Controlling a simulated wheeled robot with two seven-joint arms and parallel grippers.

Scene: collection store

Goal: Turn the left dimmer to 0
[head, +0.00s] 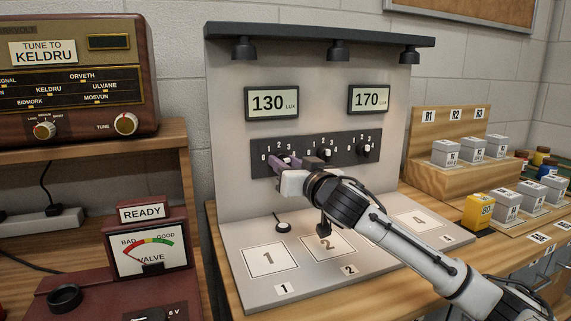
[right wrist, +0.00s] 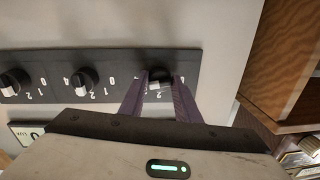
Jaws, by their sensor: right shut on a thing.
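The black dimmer panel (head: 342,142) is on an upright grey board and carries three knobs. My right gripper (head: 283,166) is at its left end and hides the left dimmer in the head view. In the right wrist view, which is upside down, the left dimmer (right wrist: 159,85) sits between the two purple fingers of my right gripper (right wrist: 157,88), which are shut on it. Its pointer setting is hard to read. The middle dimmer (right wrist: 85,81) and right dimmer (right wrist: 14,83) are free. The left display (head: 271,103) reads 130 lux. My left gripper is not in view.
The right display (head: 369,99) reads 170 lux. Lamps (head: 338,51) hang from the board's top. Numbered squares (head: 269,261) mark the base below my arm. A wooden radio (head: 75,85) and a valve tester (head: 150,252) stand left; grey blocks (head: 508,205) stand right.

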